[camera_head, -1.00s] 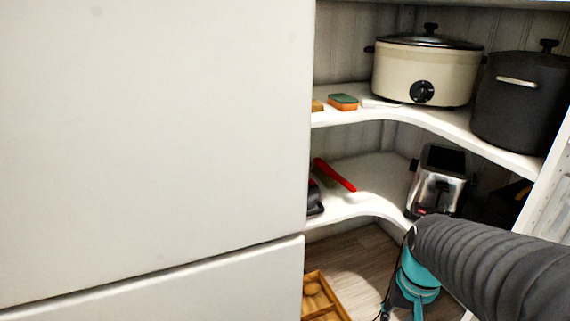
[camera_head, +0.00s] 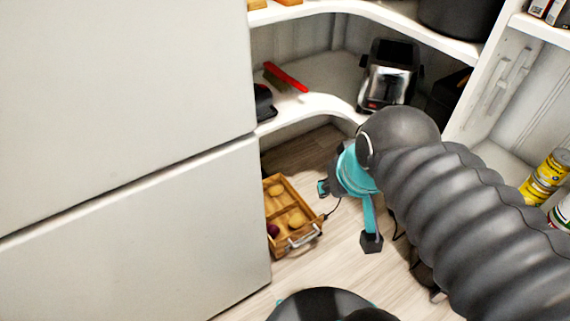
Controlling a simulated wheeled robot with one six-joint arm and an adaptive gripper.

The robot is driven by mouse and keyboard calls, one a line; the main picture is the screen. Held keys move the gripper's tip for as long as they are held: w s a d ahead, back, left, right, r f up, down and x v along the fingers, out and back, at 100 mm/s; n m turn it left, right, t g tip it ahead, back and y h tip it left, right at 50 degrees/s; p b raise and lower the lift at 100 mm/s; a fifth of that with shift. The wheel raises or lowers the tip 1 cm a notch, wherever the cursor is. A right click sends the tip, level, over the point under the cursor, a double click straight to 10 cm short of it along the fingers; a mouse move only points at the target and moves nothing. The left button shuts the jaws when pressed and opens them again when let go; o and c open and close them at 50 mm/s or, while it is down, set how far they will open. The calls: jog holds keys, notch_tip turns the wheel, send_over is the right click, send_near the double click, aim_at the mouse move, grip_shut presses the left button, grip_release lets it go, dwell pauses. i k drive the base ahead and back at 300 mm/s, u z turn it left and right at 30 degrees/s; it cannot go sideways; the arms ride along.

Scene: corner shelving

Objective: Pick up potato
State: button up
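Two round tan-yellow items that look like potatoes lie in a wooden crate on the floor: one potato (camera_head: 296,221) in the near compartment, another (camera_head: 276,190) in the far one. The crate (camera_head: 310,228) has a metal handle on its near end. My gripper (camera_head: 347,215) is teal and dark, and hangs just right of the crate. Its two fingers look spread apart, one toward the crate and one downward, with nothing seen between them. My grey ribbed arm hides part of the gripper and floor.
A dark red round item (camera_head: 272,230) lies beside the near potato. A large white cabinet (camera_head: 120,130) stands close on the crate's left. A curved shelf (camera_head: 310,107) above holds a toaster (camera_head: 390,75) and a red-handled item (camera_head: 285,77). Cans (camera_head: 546,175) stand at right.

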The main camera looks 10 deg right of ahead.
aim_at(297, 220)
jog(key=u, duration=0.45)
jog(key=k, duration=1.1)
jog(key=z, duration=0.1)
jog(key=i, duration=0.65)
jog(key=z, duration=0.1)
